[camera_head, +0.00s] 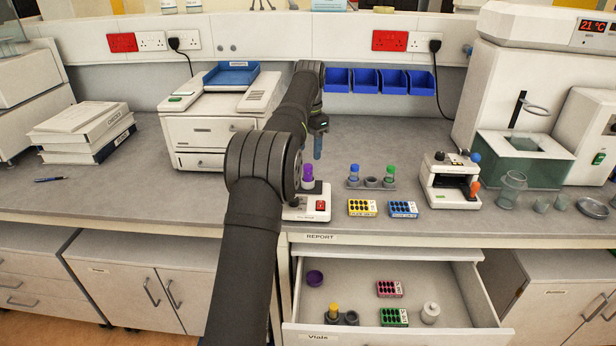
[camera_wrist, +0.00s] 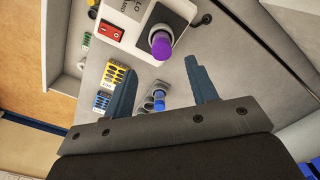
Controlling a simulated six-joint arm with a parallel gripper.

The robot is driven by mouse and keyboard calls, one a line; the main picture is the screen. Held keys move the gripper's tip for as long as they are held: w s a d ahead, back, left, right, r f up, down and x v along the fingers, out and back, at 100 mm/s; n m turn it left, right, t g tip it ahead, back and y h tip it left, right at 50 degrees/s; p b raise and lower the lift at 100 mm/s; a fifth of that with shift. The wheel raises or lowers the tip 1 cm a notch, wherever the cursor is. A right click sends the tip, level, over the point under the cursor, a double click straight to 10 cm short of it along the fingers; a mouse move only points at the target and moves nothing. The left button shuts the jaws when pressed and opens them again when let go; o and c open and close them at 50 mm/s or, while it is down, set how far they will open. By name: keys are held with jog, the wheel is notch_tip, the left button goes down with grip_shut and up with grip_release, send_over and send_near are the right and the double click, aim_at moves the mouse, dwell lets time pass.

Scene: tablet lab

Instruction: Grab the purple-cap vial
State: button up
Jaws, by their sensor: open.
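The purple-cap vial (camera_head: 307,172) stands upright on a small white device (camera_head: 318,205) with a red switch, on the bench. In the wrist view its purple cap (camera_wrist: 161,46) shows beyond my fingertips, roughly midway between them across the picture. My gripper (camera_head: 318,146) is above the bench, behind and slightly right of the vial in the head view. Its two fingers (camera_wrist: 157,68) are spread apart in the wrist view, with nothing held. The vial's lower part is hidden in the device.
A rack (camera_head: 372,183) with blue-cap and green-cap vials stands right of the device. Yellow (camera_head: 362,208) and blue (camera_head: 403,209) labelled boxes lie in front. A white instrument (camera_head: 451,182) is further right. An open drawer (camera_head: 365,300) juts out below.

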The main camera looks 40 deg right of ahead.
aim_at(308, 166)
jog(key=shift+w+a+f, duration=0.1)
jog(key=shift+w+f, duration=0.05)
notch_tip(308, 166, down, 7)
dwell(0.4)
jog(key=shift+c, duration=0.2)
jog(key=c, duration=1)
